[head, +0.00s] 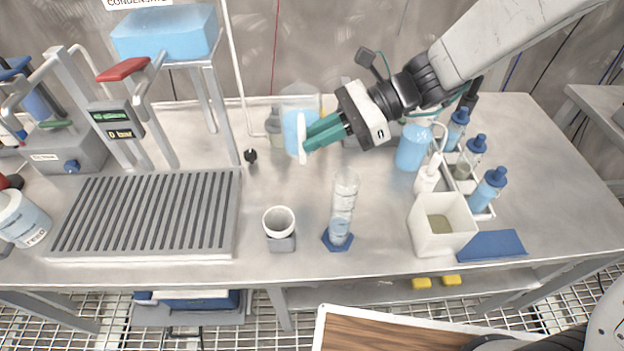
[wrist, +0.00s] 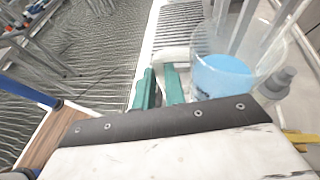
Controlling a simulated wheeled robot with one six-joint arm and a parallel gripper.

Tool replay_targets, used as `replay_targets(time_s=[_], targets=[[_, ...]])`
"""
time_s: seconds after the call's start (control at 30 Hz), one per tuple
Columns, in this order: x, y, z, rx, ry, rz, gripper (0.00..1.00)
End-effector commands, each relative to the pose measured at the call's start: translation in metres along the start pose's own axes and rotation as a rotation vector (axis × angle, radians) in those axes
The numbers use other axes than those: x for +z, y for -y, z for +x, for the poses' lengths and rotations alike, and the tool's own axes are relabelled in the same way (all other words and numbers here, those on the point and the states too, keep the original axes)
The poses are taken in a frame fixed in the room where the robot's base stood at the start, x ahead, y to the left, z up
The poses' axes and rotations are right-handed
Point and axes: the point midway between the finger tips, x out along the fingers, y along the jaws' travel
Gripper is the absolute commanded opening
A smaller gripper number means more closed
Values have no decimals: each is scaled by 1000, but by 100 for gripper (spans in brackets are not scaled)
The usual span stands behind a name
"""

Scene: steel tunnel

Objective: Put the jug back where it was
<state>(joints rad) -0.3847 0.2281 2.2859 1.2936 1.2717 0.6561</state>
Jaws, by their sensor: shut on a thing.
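The jug (head: 296,128) is a clear vessel with blue liquid in it and a white handle. My gripper (head: 304,142), with green fingers, is shut on its handle above the back middle of the steel bench (head: 185,262). The jug looks roughly upright and appears held clear of the bench top. In the wrist view the jug (wrist: 222,78) is at the right of the green fingers (wrist: 163,80), its blue liquid visible through the open top. The fingers hide part of the handle.
A measuring cylinder (head: 342,215) and a white cup (head: 279,222) stand at the front middle. A slatted drainer (head: 150,215) lies at left. A small bottle stands behind the jug.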

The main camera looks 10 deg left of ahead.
Motion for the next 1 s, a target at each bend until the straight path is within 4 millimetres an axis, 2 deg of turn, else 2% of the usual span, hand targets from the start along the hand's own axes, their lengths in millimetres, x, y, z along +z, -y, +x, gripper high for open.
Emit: replay_targets(time_s=[0.03,0.17,0.4,0.57,0.8,1.0], targets=[[-14,2,0,-1,1,7,0],[-36,4,4,-1,3,2,0],[-77,3,21,1,3,1,0],[-90,4,27,1,2,-2,0],[-121,3,40,1,2,0,0],[-126,3,43,1,2,-4,0]])
